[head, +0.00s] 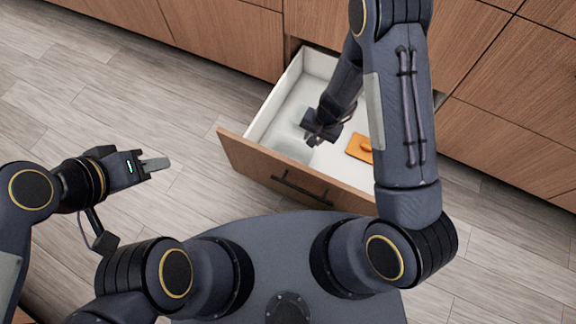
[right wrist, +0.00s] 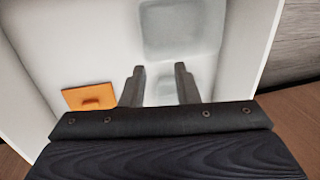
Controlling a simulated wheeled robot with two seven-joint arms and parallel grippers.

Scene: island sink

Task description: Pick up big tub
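A big pale, translucent tub (right wrist: 182,28) lies in the open drawer, at the top of the right wrist view. In the head view it shows faintly as a greyish shape (head: 288,148) near the drawer's front left corner. My right gripper (head: 313,138) reaches down into the drawer beside it. In the right wrist view its two fingers (right wrist: 159,84) are apart with nothing gripped, below the tub in the picture. My left gripper (head: 155,165) is over the floor left of the drawer. Its finger gap is not clear.
The open drawer (head: 272,168) has raised walls around my right gripper. An orange lid-like piece with a handle (head: 360,147) lies on its floor, also in the right wrist view (right wrist: 90,97). A smaller pale item (right wrist: 166,88) shows behind my fingers. Closed wooden cabinets (head: 510,130) stand alongside.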

